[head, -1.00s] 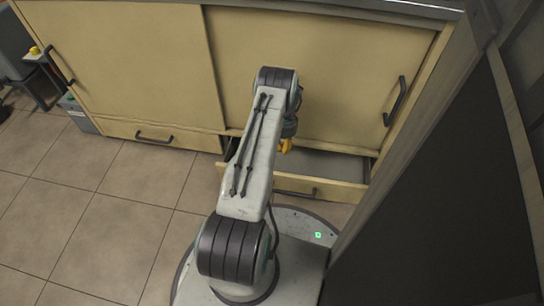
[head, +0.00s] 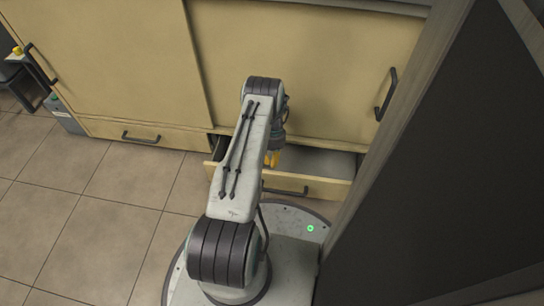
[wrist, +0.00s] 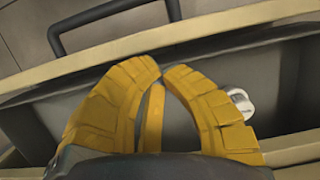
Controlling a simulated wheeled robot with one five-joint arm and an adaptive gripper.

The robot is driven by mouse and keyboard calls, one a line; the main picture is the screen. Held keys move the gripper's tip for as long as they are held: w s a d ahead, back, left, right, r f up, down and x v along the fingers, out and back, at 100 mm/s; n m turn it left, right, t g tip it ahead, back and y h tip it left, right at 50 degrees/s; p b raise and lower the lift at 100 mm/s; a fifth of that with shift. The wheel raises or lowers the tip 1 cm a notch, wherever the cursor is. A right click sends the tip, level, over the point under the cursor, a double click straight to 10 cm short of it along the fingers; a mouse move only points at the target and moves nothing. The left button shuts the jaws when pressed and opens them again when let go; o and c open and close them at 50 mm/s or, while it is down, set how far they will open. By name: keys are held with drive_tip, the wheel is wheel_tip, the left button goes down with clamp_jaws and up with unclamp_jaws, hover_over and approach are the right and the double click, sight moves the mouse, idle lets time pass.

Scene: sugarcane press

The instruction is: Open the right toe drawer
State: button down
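The right toe drawer (head: 325,188) is the low, pale drawer under the right part of the cabinet. It stands pulled out, with its grey inside showing. Its dark bar handle (head: 285,191) is on the front face, and the handle also shows at the top left of the wrist view (wrist: 105,12). My gripper (head: 272,158) hangs over the open drawer, on the inner side of its front. In the wrist view its yellow fingers (wrist: 163,68) come together at the tips, with nothing seen gripped and the handle outside them. A small white thing (wrist: 240,103) shows beside the right finger, partly hidden.
The left toe drawer (head: 155,138) is shut. Large cabinet doors (head: 300,60) rise above the drawers. A dark panel with a wooden edge (head: 440,190) stands close on the right. Tiled floor (head: 80,220) is clear on the left.

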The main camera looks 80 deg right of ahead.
drive_tip(key=shift+a+f, duration=0.15)
drive_tip(key=shift+f, duration=0.5)
drive_tip(key=shift+a, duration=0.1)
